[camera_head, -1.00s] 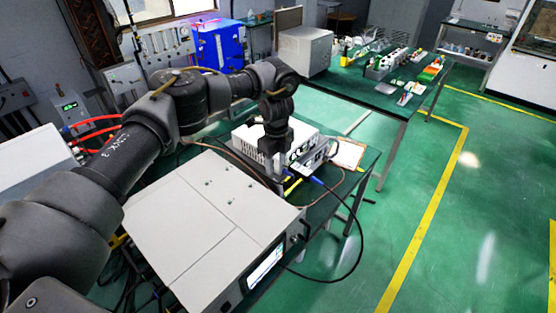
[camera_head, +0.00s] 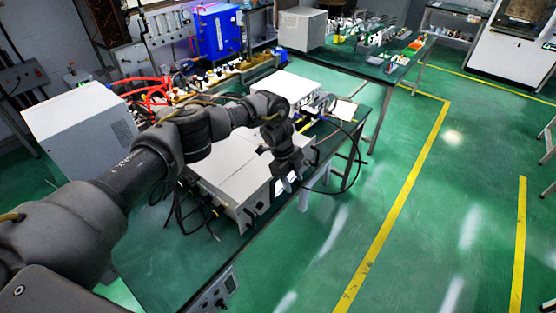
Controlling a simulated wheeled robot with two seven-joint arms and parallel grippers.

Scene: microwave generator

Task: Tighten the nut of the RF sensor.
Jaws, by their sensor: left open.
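My left gripper (camera_head: 289,172) hangs downward over the right front edge of the large white generator (camera_head: 235,160). A smaller white instrument box (camera_head: 285,88) stands behind the generator. A cable (camera_head: 328,118) with a blue part and a yellow piece (camera_head: 305,126) lie by the front of that box, apart from the gripper. The RF sensor and its nut are too small to tell apart here. My right gripper is not in view.
Both boxes stand on a green-topped bench (camera_head: 160,255). A black cable loops off its right edge. A white cabinet (camera_head: 85,135) is at left, a blue unit (camera_head: 216,32) behind. Another table (camera_head: 355,65) is at the back. The green floor at right is clear.

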